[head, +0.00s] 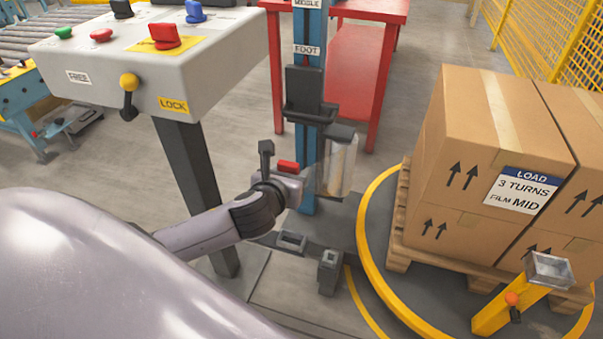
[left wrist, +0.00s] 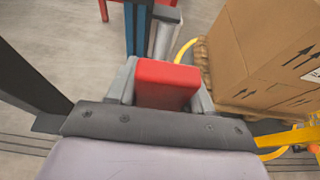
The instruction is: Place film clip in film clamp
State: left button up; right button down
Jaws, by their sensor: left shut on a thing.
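A red block, which looks like the film clip (head: 288,167), is held between the fingers of my left gripper (head: 290,180). In the left wrist view the red block (left wrist: 168,84) fills the space between the two grey fingers. My gripper is in front of the blue mast, just left of the film roll (head: 342,168); I cannot tell whether they touch. A yellow post with a grey open-topped head (head: 549,269) and an orange knob stands at the turntable's right front; it looks like the film clamp. It is well apart from my gripper. My right gripper is not in view.
A pallet with cardboard boxes (head: 485,160) stands on the yellow-rimmed turntable (head: 370,262). A grey control console (head: 215,55) with coloured levers is at the left. Grey sockets (head: 328,270) stand below my gripper. A red table (head: 355,65) is behind the blue mast (head: 309,190).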

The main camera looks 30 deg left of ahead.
pick_arm(q)
jog(key=s+d+r+m+h, duration=0.3)
jog(key=s+d+r, duration=0.5)
jog(key=d+r, duration=0.1)
notch_tip(320, 180, up, 14)
jog(key=p, duration=1.7)
jog(key=shift+w+a+r, duration=0.15)
jog(key=shift+r, duration=0.05)
